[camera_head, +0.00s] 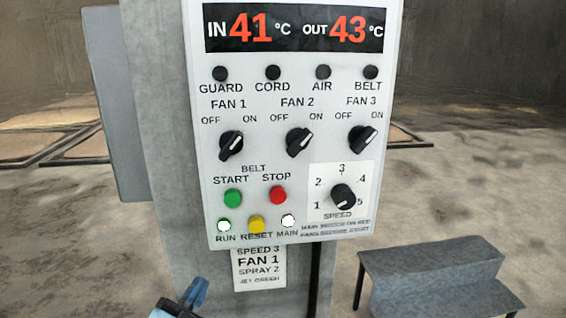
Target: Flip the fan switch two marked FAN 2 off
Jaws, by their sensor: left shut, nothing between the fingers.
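The FAN 2 switch (300,142) is a black rotary knob in the middle of a row of three on the white control panel (290,172). OFF is printed at its upper left and ON at its upper right. Its white pointer line seems to slant up to the right, toward ON. My left gripper (195,290) shows only in part at the bottom edge, with blue fingertips. It is shut and empty, below and left of the panel, apart from the switch. My right gripper is not in view.
The FAN 1 knob (231,145) and FAN 3 knob (363,139) flank it closely. Below are the green START button (233,196), red STOP button (278,195) and SPEED dial (343,196). A grey stepped block (435,278) stands at lower right.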

